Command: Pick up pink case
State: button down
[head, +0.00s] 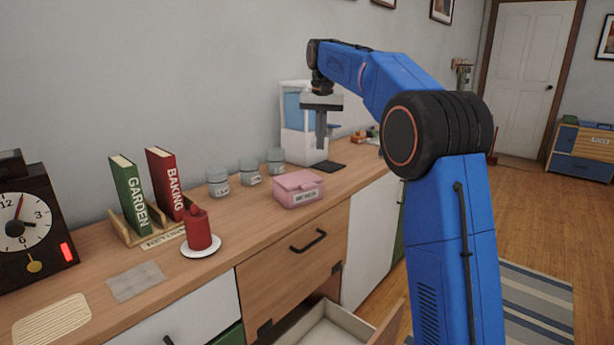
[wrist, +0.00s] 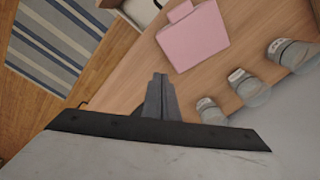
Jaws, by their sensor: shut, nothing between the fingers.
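The pink case (head: 298,188) is a small closed box with a label on its front. It sits on the wooden counter near its front edge. In the wrist view the pink case (wrist: 193,38) lies beyond my fingertips, at the top and right of centre. My gripper (head: 321,143) is above the counter, to the right of and behind the case in the head view, apart from it. In the wrist view my gripper (wrist: 158,80) has its fingers together with nothing between them.
Several grey jars (head: 249,171) stand behind the case. A white and blue dispenser (head: 300,130) stands near my gripper. A red candle (head: 198,228) on a white plate and books (head: 131,195) are on the left. An open drawer (head: 325,328) juts out below the counter (head: 250,215).

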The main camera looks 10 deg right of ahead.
aim_at(304, 173)
jog(key=w+a+f, duration=0.1)
jog(key=w+f, duration=0.3)
jog(key=w, duration=0.5)
jog(key=shift+m+g, duration=0.4)
jog(key=f, duration=1)
jog(key=shift+a+f, duration=0.15)
jog(key=shift+a, duration=0.1)
jog(key=shift+s+a+r, duration=0.15)
jog(key=shift+s+a, duration=0.1)
jog(key=shift+s, duration=0.25)
jog(key=shift+s+a+r, duration=0.15)
jog(key=shift+s+a, duration=0.05)
jog(key=shift+s, duration=0.25)
jog(key=shift+s+a+f, duration=0.1)
jog(key=shift+s+a, duration=0.25)
jog(key=shift+s, duration=0.45)
jog(key=shift+s+a, duration=0.35)
jog(key=shift+s, duration=0.45)
jog(key=shift+s+a, duration=0.4)
jog(key=shift+s, duration=0.45)
jog(key=shift+s+a, duration=0.35)
jog(key=shift+s, duration=0.45)
